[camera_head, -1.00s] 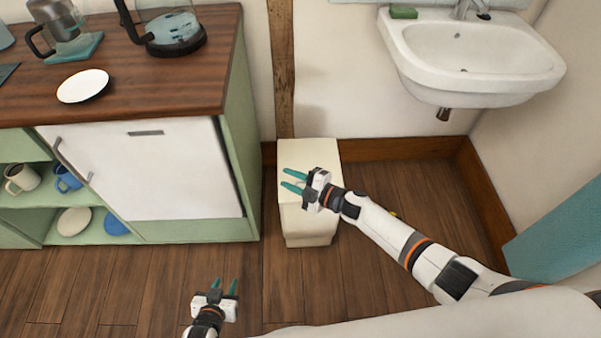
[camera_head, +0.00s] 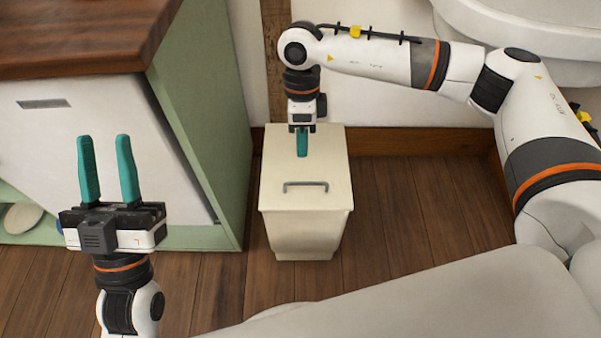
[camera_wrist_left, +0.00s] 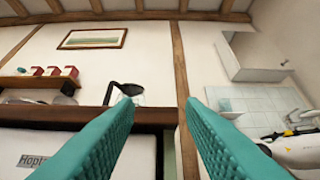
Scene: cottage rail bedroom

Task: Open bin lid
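The cream bin (camera_head: 302,235) stands on the floor beside the cabinet, its flat lid (camera_head: 330,165) shut. A grey bar handle (camera_head: 305,184) lies across the front part of the lid. My right gripper (camera_head: 302,155) points straight down over the back part of the lid, behind the handle. Its fingers show edge-on as one teal shape, so I cannot tell their gap or whether they touch the lid. My left gripper (camera_head: 104,140) is open and empty in front of the white cabinet door, left of the bin; its spread fingers also show in the left wrist view (camera_wrist_left: 160,105).
The green cabinet (camera_head: 200,120) with a wooden top (camera_head: 80,35) stands close to the bin's left. A white sink (camera_head: 520,25) hangs at the upper right. The wooden floor (camera_head: 420,205) right of the bin is clear. The wall is just behind it.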

